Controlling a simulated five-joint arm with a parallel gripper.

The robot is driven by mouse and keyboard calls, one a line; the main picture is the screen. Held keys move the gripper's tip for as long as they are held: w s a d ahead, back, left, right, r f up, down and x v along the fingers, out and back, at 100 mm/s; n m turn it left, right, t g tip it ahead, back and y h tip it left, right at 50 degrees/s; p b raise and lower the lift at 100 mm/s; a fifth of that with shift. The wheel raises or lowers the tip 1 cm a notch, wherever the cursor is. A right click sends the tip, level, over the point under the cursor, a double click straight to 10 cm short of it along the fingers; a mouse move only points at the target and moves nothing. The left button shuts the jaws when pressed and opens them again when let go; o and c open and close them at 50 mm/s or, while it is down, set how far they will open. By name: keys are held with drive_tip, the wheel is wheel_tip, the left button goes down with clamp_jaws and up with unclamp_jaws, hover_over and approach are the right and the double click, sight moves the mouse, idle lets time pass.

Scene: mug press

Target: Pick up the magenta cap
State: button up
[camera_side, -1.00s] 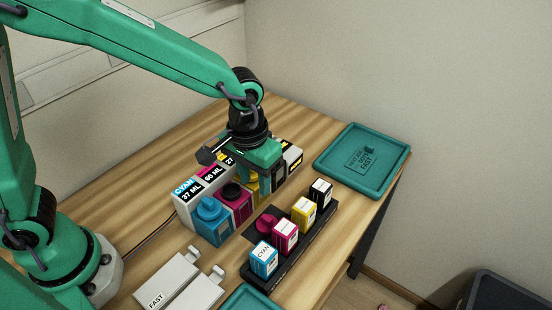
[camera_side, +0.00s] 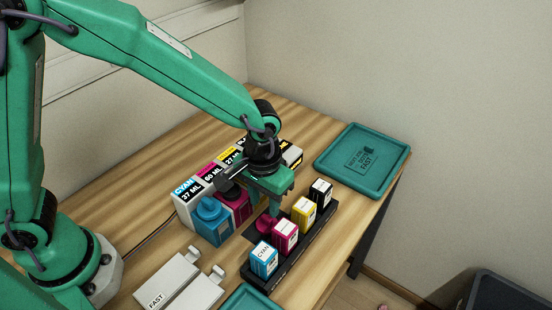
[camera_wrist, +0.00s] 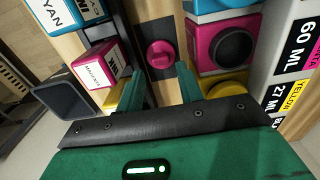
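The magenta cap (camera_side: 266,226) lies on the black tray just behind the magenta cartridge in the side view. In the wrist view the cap (camera_wrist: 161,54) is round with a raised grip bar and lies just beyond my fingertips, roughly centred between them. My gripper (camera_side: 273,206) is above and slightly behind the cap, pointing down. In the wrist view my gripper (camera_wrist: 160,78) is open with its two green fingers apart and nothing between them. The magenta tank (camera_wrist: 222,45) has a dark round opening on top.
The black tray (camera_side: 297,258) holds cyan, magenta, yellow and black cartridges, with the magenta cartridge (camera_side: 285,236) close to the cap. The cyan tank (camera_side: 214,221) stands left of the magenta tank. A teal tray (camera_side: 325,165) lies empty at the back right.

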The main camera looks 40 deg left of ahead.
sight(265, 219)
drive_tip(key=shift+f, duration=0.15)
drive_tip(key=shift+w+f, duration=0.1)
drive_tip(key=shift+f, duration=2.35)
drive_tip(key=c, duration=0.7)
